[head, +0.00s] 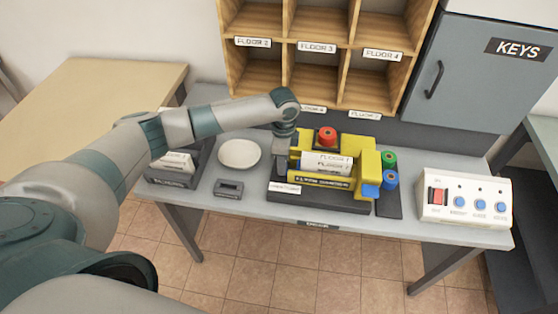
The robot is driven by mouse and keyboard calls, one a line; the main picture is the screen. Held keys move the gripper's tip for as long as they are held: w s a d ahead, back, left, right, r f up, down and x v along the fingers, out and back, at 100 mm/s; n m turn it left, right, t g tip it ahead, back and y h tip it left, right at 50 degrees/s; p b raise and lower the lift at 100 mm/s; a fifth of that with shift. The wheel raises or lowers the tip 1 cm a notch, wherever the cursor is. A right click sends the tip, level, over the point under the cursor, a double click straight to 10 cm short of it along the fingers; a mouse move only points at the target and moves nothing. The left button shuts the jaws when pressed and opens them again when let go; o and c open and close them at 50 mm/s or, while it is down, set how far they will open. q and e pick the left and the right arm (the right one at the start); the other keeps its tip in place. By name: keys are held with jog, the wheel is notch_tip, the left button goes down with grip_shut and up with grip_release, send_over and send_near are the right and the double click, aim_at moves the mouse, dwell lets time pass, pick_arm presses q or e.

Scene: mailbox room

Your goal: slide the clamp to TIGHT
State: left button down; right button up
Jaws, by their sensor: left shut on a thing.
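A yellow fixture (365,160) stands on a dark base plate (285,197) on the grey table. White cards marked FLOOR (327,162) stand in it, and a red round part (326,137) shows behind them. My left gripper (282,150) points down at the fixture's left end and is shut on what seems to be the clamp there. The wrist and fingers hide most of the held part. No TIGHT mark is readable. My right gripper is out of view.
A white dish (239,153), a small dark box (229,188) and a dark card tray (177,180) are to the left. Green (389,158) and blue spools (390,180) and a white button box (464,203) are to the right. Wooden pigeonholes (318,45) rise behind.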

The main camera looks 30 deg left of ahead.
pick_arm(q)
jog(key=shift+w+d, duration=0.1)
jog(key=shift+d, duration=0.15)
jog(key=c, duration=1.6)
grip_release()
jog(key=shift+o, duration=0.2)
jog(key=shift+r, duration=0.1)
notch_tip(320, 180, up, 17)
jog(key=b, duration=0.3)
jog(key=shift+r+b, duration=0.15)
jog(key=shift+b, duration=0.25)
